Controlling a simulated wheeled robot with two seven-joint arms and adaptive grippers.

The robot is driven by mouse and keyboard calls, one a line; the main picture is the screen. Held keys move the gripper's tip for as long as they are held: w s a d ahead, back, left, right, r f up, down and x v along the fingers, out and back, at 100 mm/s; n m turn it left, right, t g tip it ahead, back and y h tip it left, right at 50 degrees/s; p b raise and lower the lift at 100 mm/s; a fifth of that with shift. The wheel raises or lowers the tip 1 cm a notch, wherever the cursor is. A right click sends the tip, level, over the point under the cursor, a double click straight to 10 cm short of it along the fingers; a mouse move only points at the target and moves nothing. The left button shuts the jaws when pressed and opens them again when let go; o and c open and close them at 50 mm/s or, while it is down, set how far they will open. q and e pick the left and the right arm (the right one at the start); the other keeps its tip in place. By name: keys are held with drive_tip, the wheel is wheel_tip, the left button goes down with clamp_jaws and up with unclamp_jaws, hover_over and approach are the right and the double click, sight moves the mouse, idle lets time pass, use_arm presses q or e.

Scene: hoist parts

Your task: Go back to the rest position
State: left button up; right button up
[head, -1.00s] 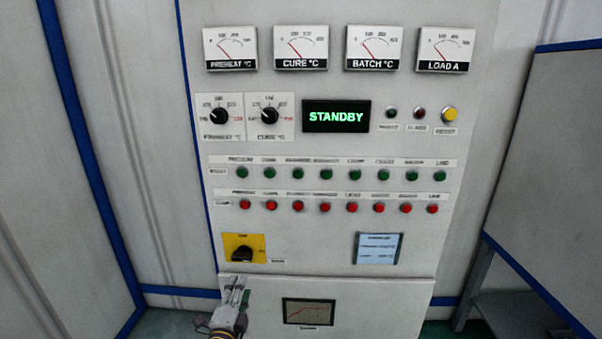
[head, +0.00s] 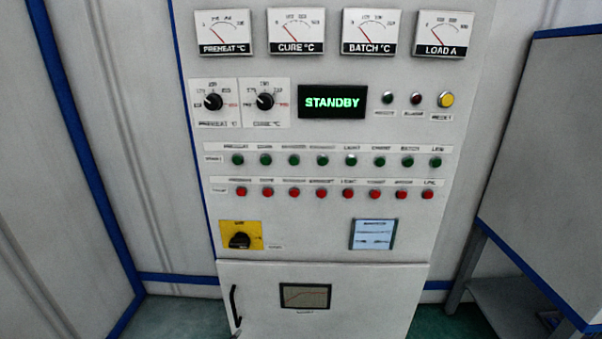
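The control cabinet (head: 300,205) fills the middle of the head view. Its green display (head: 332,102) reads STANDBY. A black rotary switch (head: 239,241) sits on a yellow plate at the lower left of the panel. Below it is a closed lower door (head: 375,300) with a black upright handle (head: 234,304) at its left side. Neither of my grippers shows clearly in the head view now.
Four dials, such as the preheat dial (head: 224,33), run along the top. Rows of green buttons (head: 323,160) and red buttons (head: 321,193) cross the panel. A blue-edged grey panel (head: 545,150) stands at the right, with a low shelf (head: 500,305) beneath.

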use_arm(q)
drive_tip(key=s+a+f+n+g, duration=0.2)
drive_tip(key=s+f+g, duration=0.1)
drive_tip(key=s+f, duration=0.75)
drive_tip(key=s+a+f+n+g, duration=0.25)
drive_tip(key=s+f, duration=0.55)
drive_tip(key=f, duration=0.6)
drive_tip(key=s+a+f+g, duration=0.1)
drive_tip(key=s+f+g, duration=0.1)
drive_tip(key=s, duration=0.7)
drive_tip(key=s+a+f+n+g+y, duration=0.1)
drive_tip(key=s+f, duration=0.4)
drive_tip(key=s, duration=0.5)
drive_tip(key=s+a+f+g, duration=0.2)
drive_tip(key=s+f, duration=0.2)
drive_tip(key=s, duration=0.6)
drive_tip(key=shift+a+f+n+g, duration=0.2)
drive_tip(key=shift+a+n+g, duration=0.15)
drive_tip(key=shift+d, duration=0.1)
